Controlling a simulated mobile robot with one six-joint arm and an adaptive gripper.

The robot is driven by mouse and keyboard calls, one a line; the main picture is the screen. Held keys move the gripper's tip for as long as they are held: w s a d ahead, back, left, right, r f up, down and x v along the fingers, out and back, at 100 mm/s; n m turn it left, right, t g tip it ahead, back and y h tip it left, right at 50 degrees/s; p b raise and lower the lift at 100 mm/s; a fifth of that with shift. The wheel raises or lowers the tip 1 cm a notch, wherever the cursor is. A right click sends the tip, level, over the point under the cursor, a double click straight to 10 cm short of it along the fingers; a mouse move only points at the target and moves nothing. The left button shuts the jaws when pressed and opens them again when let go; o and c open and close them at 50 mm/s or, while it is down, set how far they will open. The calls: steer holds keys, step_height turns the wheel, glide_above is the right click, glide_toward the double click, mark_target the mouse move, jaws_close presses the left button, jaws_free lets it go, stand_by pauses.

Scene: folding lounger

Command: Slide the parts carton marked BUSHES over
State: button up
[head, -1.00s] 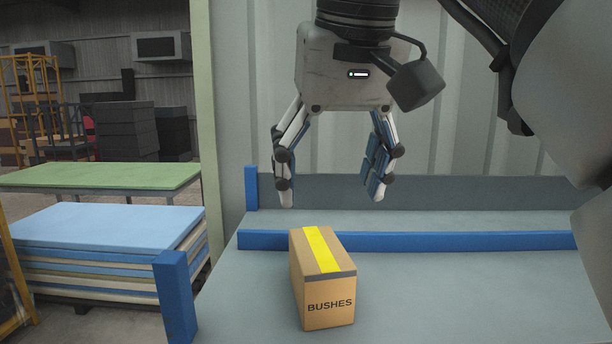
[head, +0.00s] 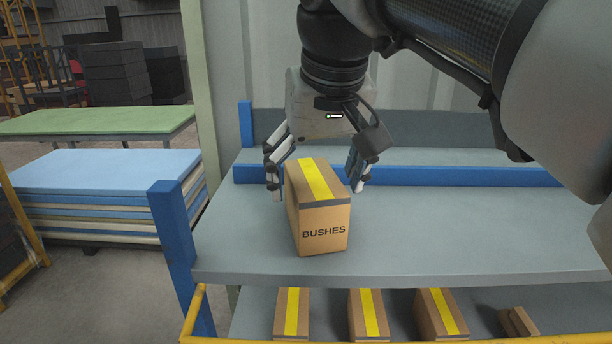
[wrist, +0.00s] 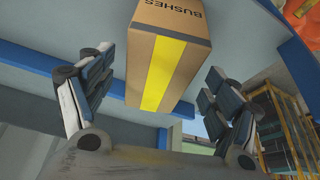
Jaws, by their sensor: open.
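The parts carton marked BUSHES (head: 322,228) is a brown box with a yellow tape strip on top. It stands upright on the grey shelf (head: 440,235), near its front edge. My gripper (head: 316,183) is open behind and around the carton's far part, one finger to each side. In the wrist view the carton (wrist: 182,50) shows between the two fingers (wrist: 158,100), with gaps on both sides. Whether either finger touches it I cannot tell.
A blue rail (head: 460,177) runs along the shelf behind the carton. A blue post (head: 174,240) stands at the left front corner. Several similar cartons (head: 368,315) sit on the shelf below. The shelf right of the carton is clear.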

steer(key=shift+x, duration=2.6)
steer(key=shift+w, duration=0.1)
steer(key=c, duration=1.4)
